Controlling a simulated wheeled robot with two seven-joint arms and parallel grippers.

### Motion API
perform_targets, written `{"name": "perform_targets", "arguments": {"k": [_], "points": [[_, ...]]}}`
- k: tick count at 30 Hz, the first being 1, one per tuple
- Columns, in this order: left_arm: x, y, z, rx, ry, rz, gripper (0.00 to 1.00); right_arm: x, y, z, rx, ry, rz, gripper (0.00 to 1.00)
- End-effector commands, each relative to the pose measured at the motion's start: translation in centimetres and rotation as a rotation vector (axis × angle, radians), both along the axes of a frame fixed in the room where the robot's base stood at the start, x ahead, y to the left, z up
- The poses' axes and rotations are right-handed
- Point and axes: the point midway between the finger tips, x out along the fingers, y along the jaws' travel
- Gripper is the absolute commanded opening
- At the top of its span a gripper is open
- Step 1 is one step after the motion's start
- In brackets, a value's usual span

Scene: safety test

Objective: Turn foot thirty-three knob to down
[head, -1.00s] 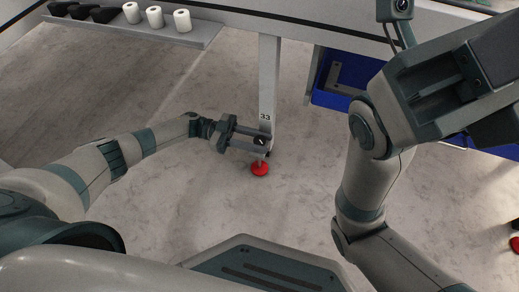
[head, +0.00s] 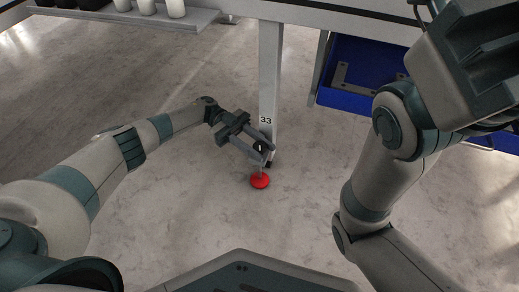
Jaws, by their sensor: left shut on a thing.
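The table leg marked 33 (head: 269,80) stands upright in the middle of the head view. At its lower end is a dark knob (head: 259,147) with a light mark, above a red round foot (head: 260,181) on the floor. My left gripper (head: 262,152) reaches in from the left and is shut on the knob, with its fingers on either side of it. The fingers partly hide the knob. My right arm fills the right side; its gripper's fingers cannot be made out.
The table edge (head: 330,22) runs across the top. A blue bin (head: 350,72) with a grey bracket hangs under it at right. A shelf (head: 120,17) with white rolls and dark items is at upper left. The floor around the foot is clear.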

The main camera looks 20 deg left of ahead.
Motion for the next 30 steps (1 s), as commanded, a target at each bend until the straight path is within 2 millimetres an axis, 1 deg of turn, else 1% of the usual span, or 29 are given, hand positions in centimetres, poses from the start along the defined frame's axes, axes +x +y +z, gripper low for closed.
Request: {"name": "perform_targets", "arguments": {"k": [7, 8, 9, 10, 25, 30], "points": [[-0.1, -0.03, -0.09, 0.001, 0.002, -0.002, 0.08, 0.01, 0.0, 0.05, 0.0, 0.0, 0.0, 0.31], [-0.1, -0.03, -0.09, 0.001, 0.002, -0.002, 0.38, 0.0, 0.01, 0.05, 0.0, 0.0, 0.0, 0.31], [-0.1, -0.03, -0.08, 0.001, 0.002, -0.002, 0.47, 0.0, 0.01, 0.05, 0.0, 0.0, 0.0, 0.31], [-0.08, -0.04, -0.08, 0.001, 0.002, -0.001, 0.49, 0.01, 0.02, 0.05, -0.001, 0.001, 0.0, 0.31], [0.16, -0.11, 0.09, 0.0, -0.001, 0.007, 0.49, 0.06, 0.19, 0.16, -0.006, -0.001, -0.001, 0.31], [0.15, -0.09, 0.25, 0.0, -0.001, 0.025, 0.49, 0.04, 0.13, 0.72, -0.004, 0.0, 0.0, 0.31]]}}
